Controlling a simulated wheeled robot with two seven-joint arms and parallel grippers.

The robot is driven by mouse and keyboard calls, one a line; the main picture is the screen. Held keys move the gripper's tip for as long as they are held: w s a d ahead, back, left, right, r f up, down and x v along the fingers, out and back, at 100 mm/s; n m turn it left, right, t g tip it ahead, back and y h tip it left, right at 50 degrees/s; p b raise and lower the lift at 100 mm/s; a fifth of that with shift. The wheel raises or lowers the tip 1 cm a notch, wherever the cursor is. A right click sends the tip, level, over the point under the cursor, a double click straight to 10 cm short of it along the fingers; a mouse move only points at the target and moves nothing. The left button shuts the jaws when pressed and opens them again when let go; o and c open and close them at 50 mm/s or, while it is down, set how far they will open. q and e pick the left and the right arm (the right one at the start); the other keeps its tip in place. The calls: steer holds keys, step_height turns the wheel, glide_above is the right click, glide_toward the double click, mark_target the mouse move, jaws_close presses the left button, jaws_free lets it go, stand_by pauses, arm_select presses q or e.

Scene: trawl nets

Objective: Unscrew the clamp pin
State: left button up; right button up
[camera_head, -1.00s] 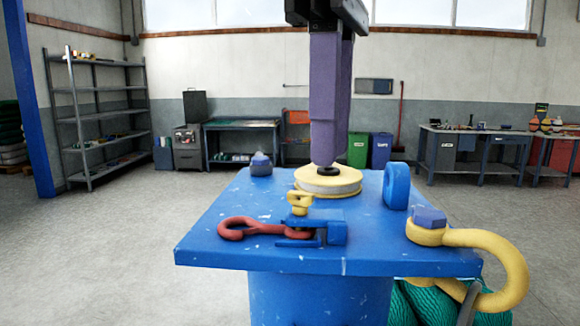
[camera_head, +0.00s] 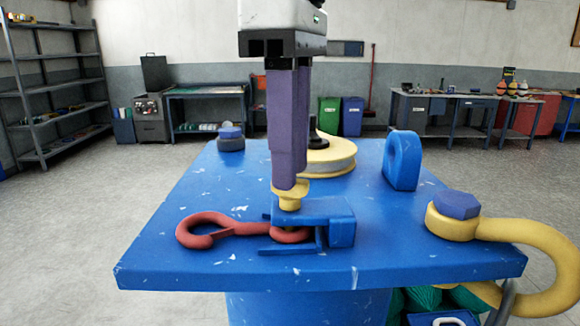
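The yellow clamp pin (camera_head: 290,201) stands upright in the blue clamp (camera_head: 341,226) on the blue stand's top. The upper part of its head is hidden behind a purple finger of my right gripper (camera_head: 289,184). This gripper points straight down at the pin, with its fingertips level with the pin's head. The fingers line up one behind the other, so I cannot tell whether they are closed on the pin. A red hook (camera_head: 208,229) lies flat on the top, its eye end inside the clamp. My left gripper is out of view.
On the blue top (camera_head: 190,270), a yellow round spool-like piece (camera_head: 335,160) is behind the gripper. A blue upright ring (camera_head: 403,160) and a yellow shackle (camera_head: 540,240) with a blue bolt head (camera_head: 456,204) are to the right. The front left is clear.

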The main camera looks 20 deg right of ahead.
steer(key=shift+f, duration=0.7)
jaws_close()
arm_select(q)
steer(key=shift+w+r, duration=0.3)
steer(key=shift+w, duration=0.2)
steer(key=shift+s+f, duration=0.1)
